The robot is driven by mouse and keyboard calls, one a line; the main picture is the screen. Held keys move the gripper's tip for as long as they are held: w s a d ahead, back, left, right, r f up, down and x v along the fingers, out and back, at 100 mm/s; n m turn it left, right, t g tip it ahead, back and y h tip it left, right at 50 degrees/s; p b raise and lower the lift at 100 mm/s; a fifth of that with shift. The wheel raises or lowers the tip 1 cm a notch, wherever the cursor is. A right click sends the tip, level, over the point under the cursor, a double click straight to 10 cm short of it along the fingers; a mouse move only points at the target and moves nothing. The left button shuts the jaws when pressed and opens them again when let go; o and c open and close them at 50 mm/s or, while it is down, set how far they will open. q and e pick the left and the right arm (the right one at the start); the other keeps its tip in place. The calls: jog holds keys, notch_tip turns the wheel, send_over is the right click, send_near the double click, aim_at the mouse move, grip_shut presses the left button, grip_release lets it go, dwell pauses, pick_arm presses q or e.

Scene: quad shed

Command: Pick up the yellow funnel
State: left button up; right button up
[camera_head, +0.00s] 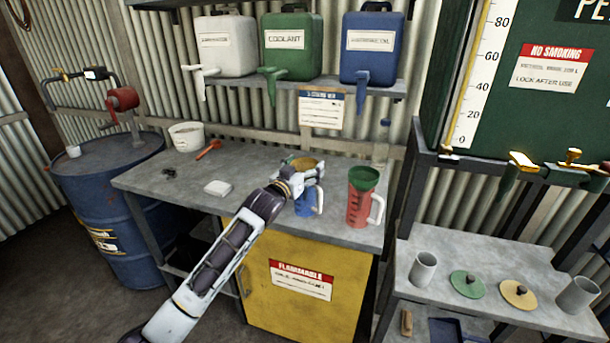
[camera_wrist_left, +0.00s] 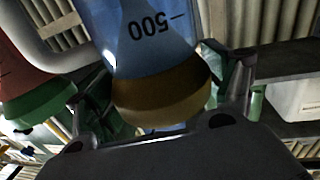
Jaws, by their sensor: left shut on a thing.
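The yellow funnel (camera_head: 302,162) sits at the mouth of the blue jug (camera_head: 304,205) on the workbench. My left gripper (camera_head: 303,174) is shut on the funnel, with its fingers on either side of the rim. In the left wrist view the funnel (camera_wrist_left: 160,98) looks brownish and lies between the two fingers, against the blue jug (camera_wrist_left: 150,40) marked 500. I cannot tell whether the funnel is seated in the jug or slightly raised. My right gripper is not in view.
A red jug (camera_head: 358,207) with a green funnel (camera_head: 363,179) stands close to the right of the blue jug. A clear bottle (camera_head: 381,145) stands behind. A white bucket (camera_head: 186,136), a red tool (camera_head: 208,149) and a white block (camera_head: 218,188) lie to the left on the workbench (camera_head: 150,180).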

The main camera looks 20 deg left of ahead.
pick_arm(q)
jog(key=shift+r, duration=0.1)
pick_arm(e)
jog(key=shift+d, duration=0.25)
pick_arm(q)
jog(key=shift+r, duration=0.55)
notch_tip(320, 180, up, 9)
jog(key=shift+f, duration=0.15)
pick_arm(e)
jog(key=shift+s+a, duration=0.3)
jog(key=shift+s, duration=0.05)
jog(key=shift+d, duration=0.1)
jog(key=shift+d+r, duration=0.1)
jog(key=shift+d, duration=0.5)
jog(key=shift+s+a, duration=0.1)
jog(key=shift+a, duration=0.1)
